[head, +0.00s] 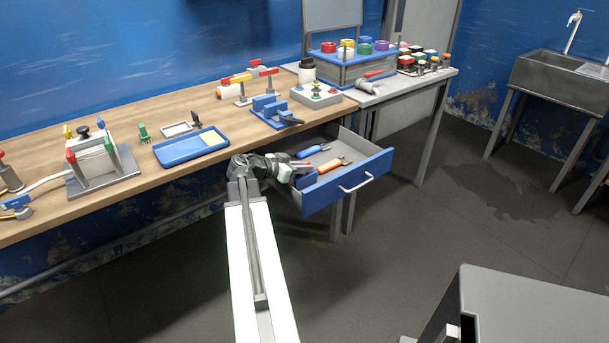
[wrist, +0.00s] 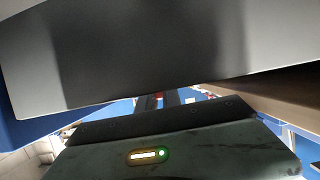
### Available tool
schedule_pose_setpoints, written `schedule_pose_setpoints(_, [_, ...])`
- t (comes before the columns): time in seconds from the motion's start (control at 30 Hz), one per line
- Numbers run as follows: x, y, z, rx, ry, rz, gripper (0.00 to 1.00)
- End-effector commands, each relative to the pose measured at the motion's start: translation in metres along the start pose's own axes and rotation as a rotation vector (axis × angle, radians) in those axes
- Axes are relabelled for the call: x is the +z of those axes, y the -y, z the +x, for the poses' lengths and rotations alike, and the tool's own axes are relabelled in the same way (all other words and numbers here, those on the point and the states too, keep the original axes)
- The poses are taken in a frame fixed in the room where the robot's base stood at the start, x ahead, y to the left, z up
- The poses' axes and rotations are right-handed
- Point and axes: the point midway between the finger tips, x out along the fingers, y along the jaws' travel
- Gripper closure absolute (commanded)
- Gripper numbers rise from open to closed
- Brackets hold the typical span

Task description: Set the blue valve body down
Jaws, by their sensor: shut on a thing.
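My gripper (head: 291,169) is at the open drawer beside the workbench, over the drawer's left part. It is shut, and the thing in its jaws is largely hidden by the gripper itself. I cannot clearly make out the blue valve body in the head view. In the wrist view, the dark gripper fingers (wrist: 160,101) show only in a narrow gap between a large grey surface and the gripper housing, so the grasp is hidden there too.
The blue-fronted drawer (head: 350,185) holds a blue-handled tool (head: 309,152) and an orange-handled tool (head: 330,165). On the wooden bench (head: 222,128) are a blue tray (head: 190,150) and a blue vise (head: 266,106). Bare wood shows between them. A grey cabinet (head: 540,305) stands at lower right.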

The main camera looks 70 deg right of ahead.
Motion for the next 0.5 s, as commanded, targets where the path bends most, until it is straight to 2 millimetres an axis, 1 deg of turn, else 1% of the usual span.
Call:
schedule_pose_setpoints(0.17, [-0.0016, -0.0002, -0.0004, 0.0, -0.001, 0.0, 1.0])
schedule_pose_setpoints(0.3, [0.0026, -0.0003, 0.0015, 0.001, -0.001, 0.0, 1.0])
schedule_pose_setpoints(0.33, [0.0026, -0.0003, 0.0015, 0.001, 0.0, 0.0, 0.89])
schedule_pose_setpoints(0.37, [0.0016, -0.0003, 0.0011, 0.001, 0.0, 0.0, 0.8])
schedule_pose_setpoints(0.4, [0.0014, -0.0004, 0.001, 0.001, 0.0, 0.0, 0.7])
schedule_pose_setpoints(0.5, [0.0013, -0.0004, 0.0011, 0.001, 0.0, 0.0, 0.7])
